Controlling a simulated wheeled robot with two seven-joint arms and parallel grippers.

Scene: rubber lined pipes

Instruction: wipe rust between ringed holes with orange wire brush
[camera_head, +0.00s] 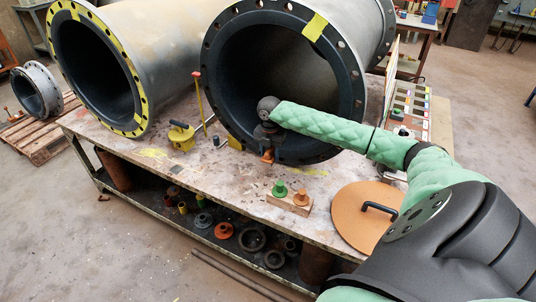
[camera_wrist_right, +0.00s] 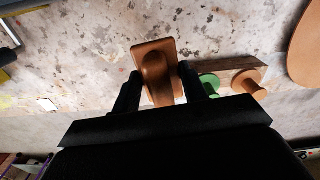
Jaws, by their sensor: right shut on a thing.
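My right gripper (camera_head: 268,147) is shut on the orange wire brush (camera_head: 267,157), in front of the lower rim of the middle pipe. In the right wrist view the brush (camera_wrist_right: 154,55) sits between the two dark fingers (camera_wrist_right: 158,80), with its wide orange end facing the stained table top; its bristles are hidden. The middle pipe's dark flange (camera_head: 213,70) has a ring of bolt holes and a yellow patch (camera_head: 315,27) at its top. The left pipe's flange (camera_head: 137,92) is yellow with holes. I cannot make out rust or which holes are ringed. My left gripper is not in view.
A wooden block with green (camera_head: 280,188) and orange (camera_head: 300,197) knobs stands near the table's front edge. A round orange lid (camera_head: 350,215) with a black handle lies right. Bare table lies left of the block.

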